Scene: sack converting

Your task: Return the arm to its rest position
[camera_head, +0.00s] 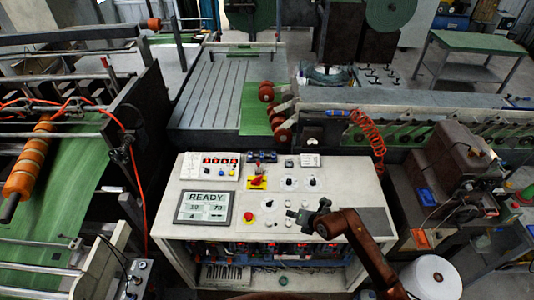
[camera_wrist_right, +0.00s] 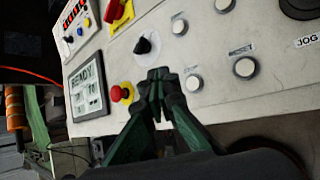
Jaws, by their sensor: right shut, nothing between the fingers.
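My right arm comes in from the lower right in the head view. Its gripper (camera_head: 308,216) hangs over the front right part of a white control console (camera_head: 172,215). In the right wrist view the gripper (camera_wrist_right: 158,80) is shut, its dark green fingers together and nothing between them. The fingertips show just below a black knob (camera_wrist_right: 147,46) on the panel; I cannot tell how far above the surface they are. A red button on a yellow base (camera_wrist_right: 122,93) and a READY display (camera_wrist_right: 88,88) lie to their left. My left gripper is not in view.
White round buttons (camera_wrist_right: 245,68) and a red and yellow switch (camera_head: 258,181) stand up from the panel. A brown machine (camera_head: 461,152) and a white roll (camera_head: 432,277) stand right of the console. Green sheet machinery (camera_head: 70,190) is at left.

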